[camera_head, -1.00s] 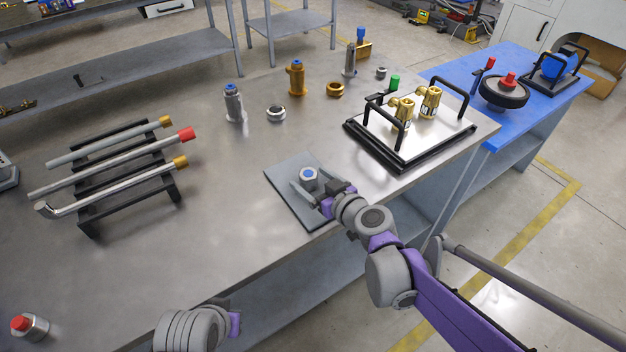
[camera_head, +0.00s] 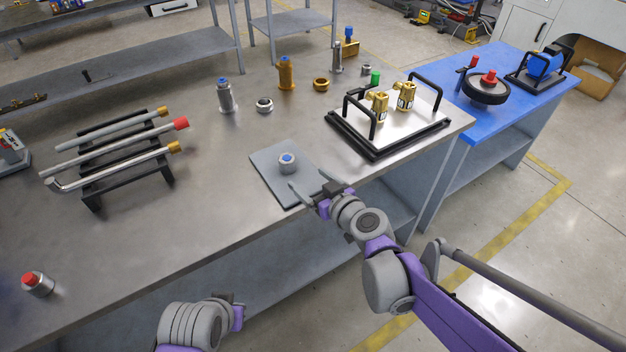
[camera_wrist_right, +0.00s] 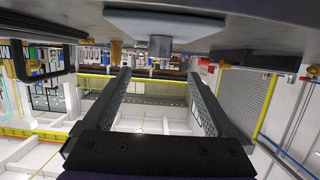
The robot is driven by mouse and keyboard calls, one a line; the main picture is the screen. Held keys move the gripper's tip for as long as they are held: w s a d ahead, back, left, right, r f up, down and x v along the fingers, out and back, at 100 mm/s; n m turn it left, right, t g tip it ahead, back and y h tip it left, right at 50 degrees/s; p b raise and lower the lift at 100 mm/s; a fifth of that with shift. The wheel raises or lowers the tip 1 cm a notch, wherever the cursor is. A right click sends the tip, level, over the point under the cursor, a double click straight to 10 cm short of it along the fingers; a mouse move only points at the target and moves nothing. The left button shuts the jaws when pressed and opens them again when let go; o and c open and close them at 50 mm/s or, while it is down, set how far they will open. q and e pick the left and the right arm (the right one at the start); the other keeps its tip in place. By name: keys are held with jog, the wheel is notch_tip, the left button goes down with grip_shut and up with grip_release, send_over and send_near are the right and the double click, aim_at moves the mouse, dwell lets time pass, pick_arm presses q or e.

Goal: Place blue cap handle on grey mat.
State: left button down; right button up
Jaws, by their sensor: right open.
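The blue cap handle (camera_head: 287,163) is a short silver cylinder with a blue top. It stands upright on the grey mat (camera_head: 268,172), near its middle, at the table's front edge. In the right wrist view, which looks upside down, the handle (camera_wrist_right: 160,46) hangs from the pale mat (camera_wrist_right: 200,27) beyond the fingertips. My right gripper (camera_head: 309,181) is open and empty, just in front of the handle and apart from it; its spread fingers (camera_wrist_right: 158,75) also show in the wrist view. My left gripper (camera_head: 237,312) is low at the bottom, its fingers mostly hidden.
A black-framed tray (camera_head: 378,146) with brass fittings and black handles stands right of the mat. A black rack (camera_head: 92,200) with several pipes is at left. Several metal fittings stand behind the mat. A red-capped part (camera_head: 37,284) is at front left. The table's middle is clear.

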pick_arm(q)
jog(key=shift+s+d+r, duration=0.1)
jog(key=shift+s+d, duration=0.15)
pick_arm(e)
jog(key=s+d+f+m+g+h, duration=0.2)
jog(key=s+d+f, duration=0.1)
jog(key=s+d, duration=0.4)
jog(key=s+d+f+m+g+h, duration=0.2)
jog(key=s+d, duration=0.5)
jog(key=s, duration=0.4)
jog(key=s+d+f+m+g+h, duration=0.3)
jog(key=s+d+f+h, duration=0.1)
jog(key=s+d, duration=0.4)
jog(key=shift+s+f, duration=0.55)
jog(key=shift+f, duration=0.15)
pick_arm(q)
notch_tip(320, 180, up, 6)
jog(key=w+p, duration=0.1)
jog(key=p, duration=0.4)
pick_arm(e)
notch_tip(320, 180, up, 6)
jog(key=w, duration=0.1)
